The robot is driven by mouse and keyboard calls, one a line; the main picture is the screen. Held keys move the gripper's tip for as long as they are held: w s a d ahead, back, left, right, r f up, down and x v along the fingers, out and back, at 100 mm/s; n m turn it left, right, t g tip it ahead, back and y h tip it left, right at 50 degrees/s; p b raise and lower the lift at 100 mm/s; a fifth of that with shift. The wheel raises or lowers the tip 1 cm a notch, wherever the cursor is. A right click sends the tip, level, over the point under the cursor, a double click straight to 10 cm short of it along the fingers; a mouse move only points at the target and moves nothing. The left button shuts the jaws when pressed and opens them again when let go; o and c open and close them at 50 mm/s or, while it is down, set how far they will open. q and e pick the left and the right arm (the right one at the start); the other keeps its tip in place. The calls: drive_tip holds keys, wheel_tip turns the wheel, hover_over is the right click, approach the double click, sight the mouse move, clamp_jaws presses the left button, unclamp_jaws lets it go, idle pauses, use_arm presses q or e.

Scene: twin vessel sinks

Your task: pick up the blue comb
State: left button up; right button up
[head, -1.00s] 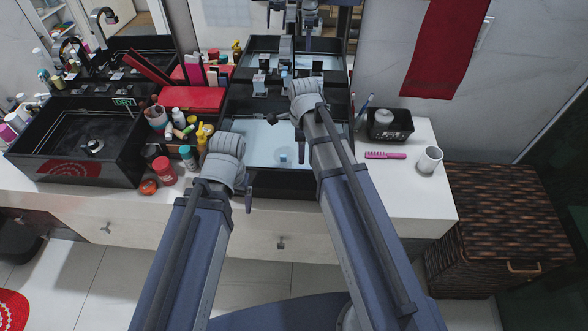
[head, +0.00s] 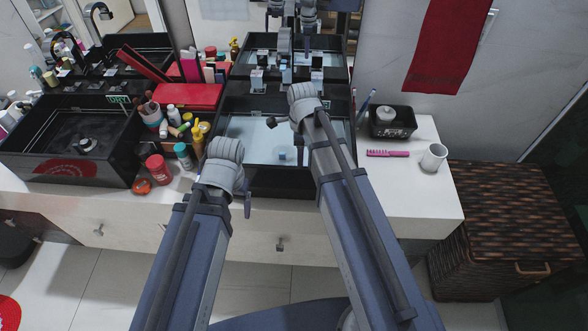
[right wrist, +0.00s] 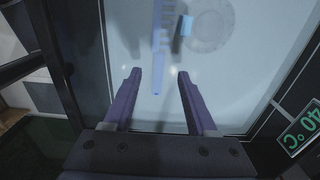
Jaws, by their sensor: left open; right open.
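The blue comb (right wrist: 157,45) lies in the right-hand basin (right wrist: 230,95), with its plain handle end toward my right gripper and its teeth facing right. My right gripper (right wrist: 158,74) is open and empty, with one finger on each side of the line of the comb handle. Whether it touches the comb cannot be told. In the head view, my right arm hides the comb. The right gripper's hand (head: 305,105) is over that basin (head: 245,130). My left gripper (head: 230,185) is open near the counter's front edge, its fingers mostly hidden.
A small light-blue block (right wrist: 186,26) lies beside the comb by the round drain (right wrist: 208,30). Red jar (head: 159,168) and bottles crowd between the basins.

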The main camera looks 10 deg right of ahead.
wheel_tip(320, 180, down, 4)
drive_tip(key=b, duration=0.3)
drive_tip(key=shift+f+b, duration=0.2)
drive_tip(key=shift+b, duration=0.1)
drive_tip(key=shift+r, duration=0.1)
drive_tip(key=shift+s, duration=0.1)
clamp_jaws()
